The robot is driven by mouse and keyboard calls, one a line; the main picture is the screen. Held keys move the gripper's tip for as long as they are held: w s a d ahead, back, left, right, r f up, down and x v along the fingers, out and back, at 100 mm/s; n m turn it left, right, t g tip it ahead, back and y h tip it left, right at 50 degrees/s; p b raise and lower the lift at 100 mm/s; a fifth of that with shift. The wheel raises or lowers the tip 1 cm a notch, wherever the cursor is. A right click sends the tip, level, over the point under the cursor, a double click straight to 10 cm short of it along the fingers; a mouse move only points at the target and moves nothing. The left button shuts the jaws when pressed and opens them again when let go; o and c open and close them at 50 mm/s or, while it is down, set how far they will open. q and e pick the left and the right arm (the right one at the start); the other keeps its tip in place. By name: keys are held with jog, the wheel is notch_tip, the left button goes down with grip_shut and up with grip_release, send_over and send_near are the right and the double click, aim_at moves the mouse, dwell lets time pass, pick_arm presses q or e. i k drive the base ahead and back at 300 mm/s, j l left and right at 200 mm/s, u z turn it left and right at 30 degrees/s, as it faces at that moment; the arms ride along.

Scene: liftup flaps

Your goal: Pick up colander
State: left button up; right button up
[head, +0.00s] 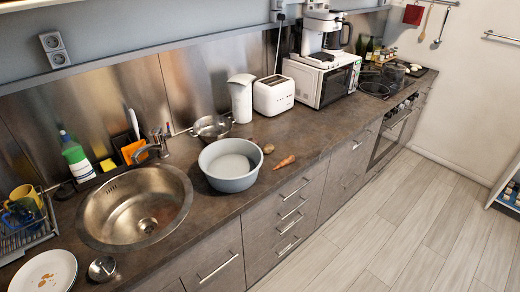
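A metal bowl-shaped vessel with small side handles, which looks like the colander (211,127), stands on the dark countertop (300,150) near the back wall. Its lower front is partly hidden by a large light-grey basin (231,178) in front of it. I cannot make out holes in it at this size. Neither of my grippers shows in the head view.
A round steel sink (108,214) with a faucet (152,147) lies left of the basin. A carrot (284,162) lies near the front. The floor (390,215) is clear.

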aim_at(210, 129)
jog(key=i+l, duration=0.1)
jog(key=i, duration=0.2)
jog(key=i+l, duration=0.15)
jog(key=i, duration=0.15)
jog(key=u, duration=0.4)
jog(key=i+l+u, duration=0.1)
jog(key=u, duration=0.35)
jog(key=i+u, duration=0.1)
jog(key=u, duration=0.3)
